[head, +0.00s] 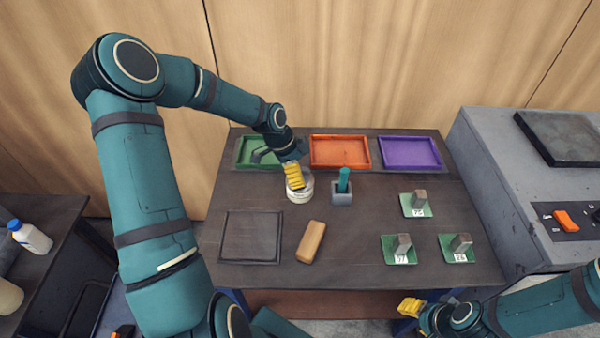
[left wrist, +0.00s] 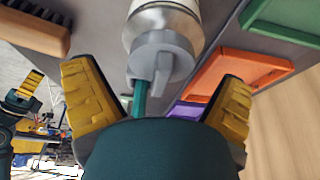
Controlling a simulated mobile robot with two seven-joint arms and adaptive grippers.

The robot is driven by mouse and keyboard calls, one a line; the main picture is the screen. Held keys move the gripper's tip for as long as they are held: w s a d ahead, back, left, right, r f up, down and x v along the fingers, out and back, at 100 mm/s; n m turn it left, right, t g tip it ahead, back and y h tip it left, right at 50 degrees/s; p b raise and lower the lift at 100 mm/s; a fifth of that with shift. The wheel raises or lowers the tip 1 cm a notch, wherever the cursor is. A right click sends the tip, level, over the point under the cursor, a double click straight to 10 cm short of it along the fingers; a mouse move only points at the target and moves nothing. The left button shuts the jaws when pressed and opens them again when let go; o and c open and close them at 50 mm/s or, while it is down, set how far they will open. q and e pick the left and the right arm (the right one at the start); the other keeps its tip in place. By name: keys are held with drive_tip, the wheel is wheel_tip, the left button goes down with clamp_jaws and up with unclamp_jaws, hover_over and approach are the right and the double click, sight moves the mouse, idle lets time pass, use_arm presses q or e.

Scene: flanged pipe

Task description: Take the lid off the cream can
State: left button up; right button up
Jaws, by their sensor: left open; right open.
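The cream can (head: 299,194) stands upright on the dark table, its top partly hidden behind my left gripper (head: 293,176). In the left wrist view the can (left wrist: 165,12) shows a pale body and a grey lid (left wrist: 163,45) with a raised knob, seated on its top. My left gripper is open. Its yellow fingers (left wrist: 155,85) are apart, with the lid's knob beyond and between them; I cannot tell whether they touch it. My right gripper (head: 411,307) is open and empty beyond the table's front edge, far from the can.
A grey holder with a teal stick (head: 343,180) stands close right of the can. A wooden brush (head: 311,242) and a dark square mat (head: 251,237) lie in front. Green, orange (head: 340,166) and purple (head: 410,167) trays line the back. Several green plates with grey blocks sit right.

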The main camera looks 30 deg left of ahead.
use_arm(q)
drive_tip(key=c, duration=1.1)
